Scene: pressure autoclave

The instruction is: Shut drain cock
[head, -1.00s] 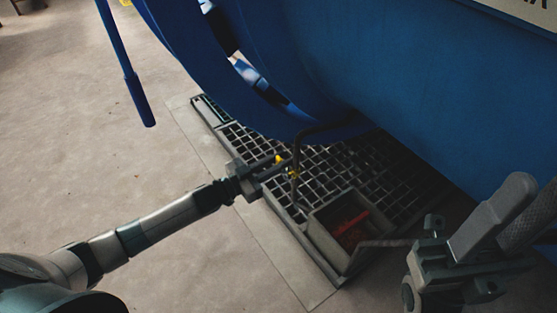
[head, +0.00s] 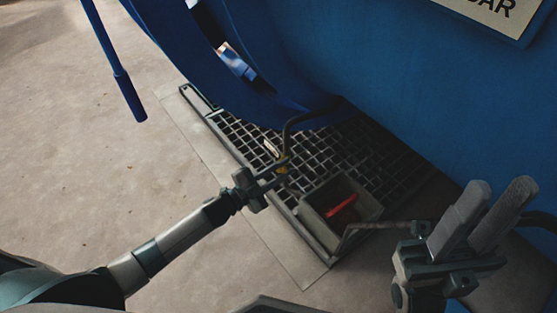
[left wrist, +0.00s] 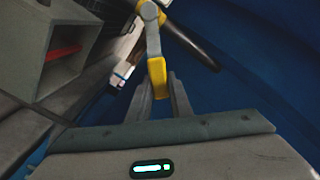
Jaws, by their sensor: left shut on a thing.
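The drain cock (head: 283,165) sits at the lower end of a dark bent pipe (head: 292,125) under the blue vessel. In the left wrist view its yellow lever (left wrist: 157,74) hangs from a grey metal body (left wrist: 150,12), with the yellow end between my fingers. My left gripper (head: 276,179) is shut on this lever, and its two fingers (left wrist: 159,92) flank the yellow end. In the head view the lever is small and partly hidden by the fingers. My right gripper (head: 502,187) is empty, its two fingers apart, at the lower right, away from the cock.
The blue vessel (head: 390,90) fills the upper right. A floor grate (head: 240,137) lies below the pipe. A grey open box (head: 368,196) with a red object (head: 342,208) inside stands close to the cock. A blue rod (head: 128,95) hangs at left. The floor at left is clear.

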